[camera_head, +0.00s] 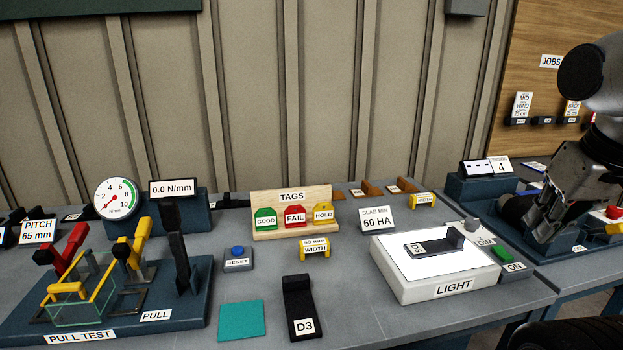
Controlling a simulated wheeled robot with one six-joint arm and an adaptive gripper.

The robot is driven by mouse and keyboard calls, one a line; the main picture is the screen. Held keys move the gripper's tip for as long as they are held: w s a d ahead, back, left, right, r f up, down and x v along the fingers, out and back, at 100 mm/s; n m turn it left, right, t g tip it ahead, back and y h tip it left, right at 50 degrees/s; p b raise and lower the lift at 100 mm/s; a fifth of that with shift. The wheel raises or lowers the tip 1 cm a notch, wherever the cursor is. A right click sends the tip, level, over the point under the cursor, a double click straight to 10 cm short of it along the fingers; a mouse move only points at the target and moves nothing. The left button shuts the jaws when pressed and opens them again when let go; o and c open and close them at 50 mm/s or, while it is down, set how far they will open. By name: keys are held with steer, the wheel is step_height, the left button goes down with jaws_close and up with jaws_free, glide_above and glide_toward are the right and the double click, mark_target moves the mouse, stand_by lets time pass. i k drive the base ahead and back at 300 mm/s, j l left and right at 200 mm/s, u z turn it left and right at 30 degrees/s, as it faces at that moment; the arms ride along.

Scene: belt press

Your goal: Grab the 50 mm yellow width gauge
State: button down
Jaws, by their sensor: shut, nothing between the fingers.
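A yellow width gauge (314,248) stands on the grey bench in front of the tag rack. Its small white label reads WIDTH, and the number above looks like 50 mm. A second yellow width gauge (423,201) stands farther back to the right, behind the light box; its number is too small to read. My gripper (547,232) is at the right edge of the view, pointing down over the neighbouring bench. It is shut and empty, well to the right of both gauges.
The white light box (452,287) with a black part (436,245) lies between my gripper and the nearer gauge. Around that gauge are the RESET button (237,264), the black D3 block (298,305), the TAGS rack (291,196) and the SLAB MIN sign (377,219).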

mark_target(321, 244)
steer(key=k+j+u, duration=0.1)
steer(key=j, duration=0.3)
steer(key=k+j, duration=0.15)
steer(key=j, duration=0.25)
steer(key=k+j+u, duration=0.15)
steer(key=j, duration=0.25)
steer(key=k+j, duration=0.1)
steer(key=j, duration=0.35)
steer(key=u, duration=0.05)
